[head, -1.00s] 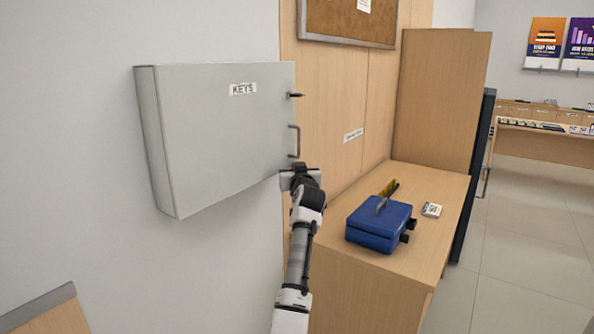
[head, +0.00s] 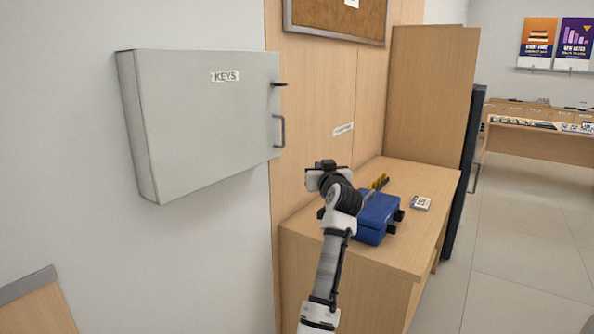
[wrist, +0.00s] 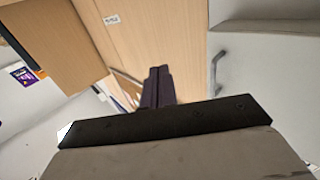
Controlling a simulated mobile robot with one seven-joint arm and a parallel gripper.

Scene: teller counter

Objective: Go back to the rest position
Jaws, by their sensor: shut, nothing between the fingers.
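My gripper (head: 322,177) is in front of the wood panel in the head view, to the right of the grey key cabinet and apart from it. The wrist view shows its two dark fingers (wrist: 158,87) closed together with nothing between them. The key cabinet (head: 205,125), labelled KEYS, hangs on the wall with its door shut. Its handle (head: 280,131) is on the right edge, with a key or lock pin (head: 279,85) above. The handle also shows in the wrist view (wrist: 217,72).
A wooden counter (head: 350,273) stands right of the cabinet. On it are a blue box (head: 375,215), partly hidden by my arm, a yellow and black item (head: 379,182) and a small white item (head: 421,203). Open floor (head: 520,240) lies to the right.

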